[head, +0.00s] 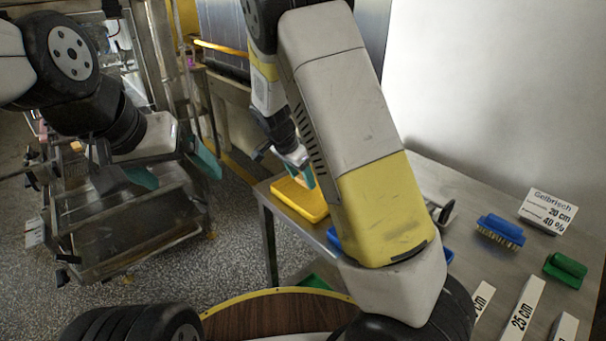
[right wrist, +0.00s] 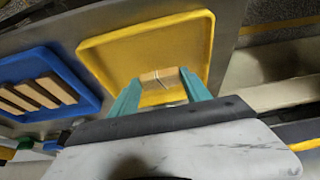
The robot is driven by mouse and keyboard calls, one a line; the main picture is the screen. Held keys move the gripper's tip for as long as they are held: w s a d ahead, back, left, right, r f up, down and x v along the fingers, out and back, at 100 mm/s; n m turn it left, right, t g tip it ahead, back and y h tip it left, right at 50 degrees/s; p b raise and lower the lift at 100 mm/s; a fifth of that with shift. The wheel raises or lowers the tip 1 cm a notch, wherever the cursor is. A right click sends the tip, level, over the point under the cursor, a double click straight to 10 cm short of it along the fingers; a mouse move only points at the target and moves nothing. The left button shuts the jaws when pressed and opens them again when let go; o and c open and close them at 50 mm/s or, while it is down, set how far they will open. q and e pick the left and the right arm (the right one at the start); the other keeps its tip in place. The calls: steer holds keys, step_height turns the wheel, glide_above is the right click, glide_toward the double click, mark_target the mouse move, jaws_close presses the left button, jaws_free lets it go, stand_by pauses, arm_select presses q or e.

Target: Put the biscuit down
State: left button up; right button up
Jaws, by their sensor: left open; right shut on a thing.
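The biscuit (right wrist: 157,76), a small tan bar with a pale line across it, is between the teal fingertips of my right gripper (right wrist: 160,85). The gripper is shut on it over the yellow tray (right wrist: 97,60); I cannot tell whether the biscuit touches the tray floor. In the head view my right gripper (head: 304,174) is at the yellow tray (head: 290,199), at the table's left end, and the biscuit cannot be made out. My left gripper (head: 176,172) is open and empty, away from the table over the floor side.
A blue tray (right wrist: 88,92) with several tan bars lies beside the yellow tray. On the steel table (head: 440,190) are a blue brush (head: 500,231), a green-handled brush (head: 566,269), a sign (head: 548,211) and white labelled blocks (head: 524,308). A steel rack stands behind my left gripper.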

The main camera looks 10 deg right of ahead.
steer(key=shift+w+d+f, duration=0.1)
steer(key=shift+w+d, duration=0.05)
steer(key=shift+d, duration=0.85)
steer(key=shift+d+f, duration=0.15)
steer(key=shift+f, duration=0.75)
steer(key=shift+d+f, duration=0.1)
steer(key=shift+f, duration=0.8)
steer(key=o, duration=1)
steer(key=shift+f, duration=0.1)
steer(key=v, duration=1.1)
steer(key=s+d+r+n+t+y, duration=0.1)
steer(key=s+d+r+n+y, duration=0.1)
steer(key=s+r, duration=0.3)
steer(key=s+d+r+n+t+y, duration=0.1)
steer(key=s+r+n, duration=0.4)
steer(key=s, duration=0.6)
steer(key=s+d+r+n+t+y, duration=0.1)
steer(key=s+d+r+n+y, duration=0.1)
steer(key=s, duration=0.7)
steer(key=shift+d+r+n+t+y, duration=0.2)
steer(key=shift+d+r+n, duration=0.1)
steer(key=shift+r+n, duration=0.4)
steer(key=shift+d+r+n+t+y, duration=0.1)
steer(key=shift+d+r+n+y, duration=0.15)
steer(key=shift+r+n, duration=0.45)
